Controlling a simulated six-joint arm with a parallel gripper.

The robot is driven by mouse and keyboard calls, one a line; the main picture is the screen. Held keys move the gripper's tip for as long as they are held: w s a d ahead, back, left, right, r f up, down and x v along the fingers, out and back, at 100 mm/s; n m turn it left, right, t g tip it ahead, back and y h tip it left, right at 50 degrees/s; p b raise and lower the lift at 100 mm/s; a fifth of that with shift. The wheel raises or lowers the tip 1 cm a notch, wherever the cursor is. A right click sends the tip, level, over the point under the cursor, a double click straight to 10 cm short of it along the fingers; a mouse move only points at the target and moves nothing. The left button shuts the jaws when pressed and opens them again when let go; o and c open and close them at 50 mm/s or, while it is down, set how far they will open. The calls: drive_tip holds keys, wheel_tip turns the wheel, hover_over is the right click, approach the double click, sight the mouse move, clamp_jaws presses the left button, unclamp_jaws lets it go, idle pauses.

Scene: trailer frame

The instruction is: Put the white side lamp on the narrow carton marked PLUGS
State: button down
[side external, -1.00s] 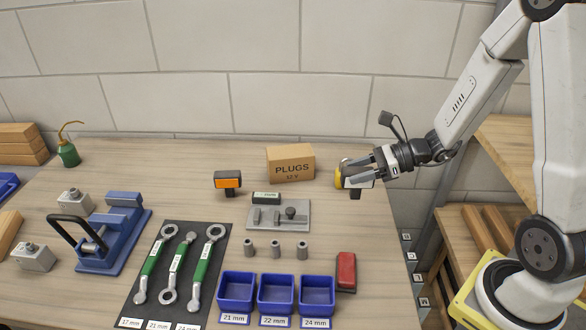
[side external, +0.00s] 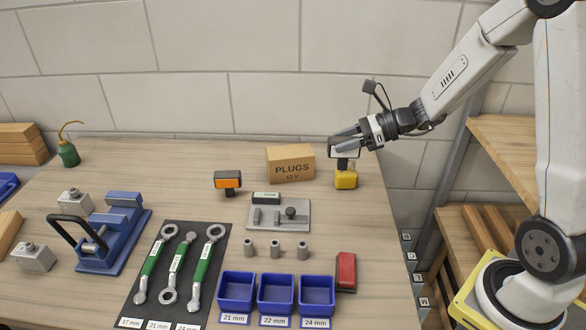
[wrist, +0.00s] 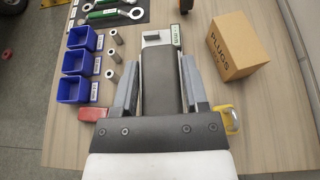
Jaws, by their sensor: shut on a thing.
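The white side lamp (side external: 349,153) hangs in my gripper (side external: 346,138), with its dark stem pointing down. It is held above the table, to the right of the carton. In the wrist view its dark body (wrist: 160,85) fills the space between the two fingers of my gripper (wrist: 162,65). The fingers hide part of the lamp. The narrow carton marked PLUGS (side external: 291,168) stands upright at the back of the table, and its top is clear. It also shows at the upper right of the wrist view (wrist: 232,48).
A yellow item (side external: 346,180) stands on the table below the lamp. An orange lamp (side external: 228,180) stands left of the carton. A grey plate with fittings (side external: 275,222), blue bins (side external: 276,291) and a red item (side external: 346,270) lie nearer. The wall (side external: 240,105) is close behind.

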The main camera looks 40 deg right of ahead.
drive_tip(key=w+r, duration=0.6)
drive_tip(key=r, duration=0.1)
hover_over(290, 151)
wheel_tip(290, 151, down, 9)
drive_tip(key=shift+s, duration=0.25)
idle(0.4)
drive_tip(key=shift+w+f, duration=0.15)
drive_tip(key=shift+f, duration=0.8)
drive_tip(key=shift+w+f, duration=0.1)
drive_tip(key=shift+f, duration=0.8)
drive_tip(key=shift+f, duration=0.1)
drive_tip(key=shift+c, duration=0.5)
unclamp_jaws()
